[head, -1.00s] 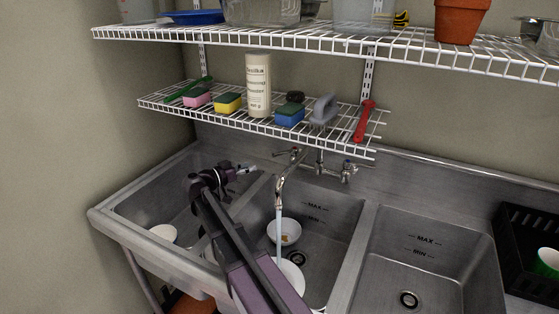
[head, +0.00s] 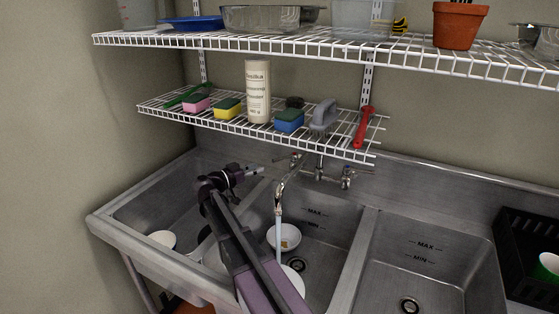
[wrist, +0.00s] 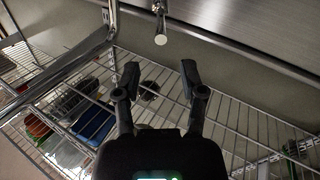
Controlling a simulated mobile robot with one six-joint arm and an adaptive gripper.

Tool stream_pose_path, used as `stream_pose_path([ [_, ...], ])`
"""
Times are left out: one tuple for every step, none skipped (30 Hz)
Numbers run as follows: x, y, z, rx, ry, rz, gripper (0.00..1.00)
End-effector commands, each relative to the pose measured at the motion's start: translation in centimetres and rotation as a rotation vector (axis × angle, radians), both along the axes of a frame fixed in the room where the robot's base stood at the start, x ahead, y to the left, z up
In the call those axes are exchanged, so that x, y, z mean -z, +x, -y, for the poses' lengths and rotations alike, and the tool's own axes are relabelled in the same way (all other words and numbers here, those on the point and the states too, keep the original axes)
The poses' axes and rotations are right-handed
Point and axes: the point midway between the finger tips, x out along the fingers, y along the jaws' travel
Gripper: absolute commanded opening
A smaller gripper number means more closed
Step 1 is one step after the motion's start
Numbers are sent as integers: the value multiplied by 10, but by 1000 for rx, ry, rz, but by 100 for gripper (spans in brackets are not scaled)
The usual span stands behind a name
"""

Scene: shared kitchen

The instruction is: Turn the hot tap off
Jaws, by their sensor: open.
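The left tap handle (head: 294,160) and the right handle (head: 347,177), with a blue mark, sit on the wall-side body. My gripper (head: 259,171) is left of the left handle, apart from it. In the wrist view my gripper (wrist: 160,74) is open and empty. A metal lever with a pale round end (wrist: 160,38) lies just beyond the gap between the fingertips. A chrome pipe (wrist: 62,66) crosses at the left.
A wire shelf (head: 340,147) with sponges, a bottle (head: 257,92) and a red-handled brush (head: 364,127) hangs low above the tap. The spout stands close to my gripper's right. A white bowl (head: 284,238) sits under the stream. The right basin looks clear.

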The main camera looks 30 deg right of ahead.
Motion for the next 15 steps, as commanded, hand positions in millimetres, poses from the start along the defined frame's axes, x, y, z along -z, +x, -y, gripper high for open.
stream_pose_path([
  [0, 1, 8, 3, 0, 0, 53],
  [0, 2, 13, 3, 0, 0, 53],
  [0, 3, 18, 2, 0, 0, 53],
  [0, 4, 22, 2, 0, 0, 53],
  [0, 5, 27, 2, 1, 0, 53],
  [0, 6, 33, 3, 0, 0, 53],
  [0, 7, 37, 2, 1, 0, 53],
  [0, 8, 42, 2, 0, 0, 53],
  [0, 9, 47, 2, 0, 0, 53],
  [0, 10, 52, 3, 0, 0, 53],
  [0, 11, 56, 3, 0, 0, 53],
  [0, 12, 62, 1, 0, 0, 53],
  [0, 13, 66, 1, 0, 0, 53],
  [0, 13, 70, 2, 0, 0, 53],
  [0, 14, 75, 2, 1, 0, 53],
])
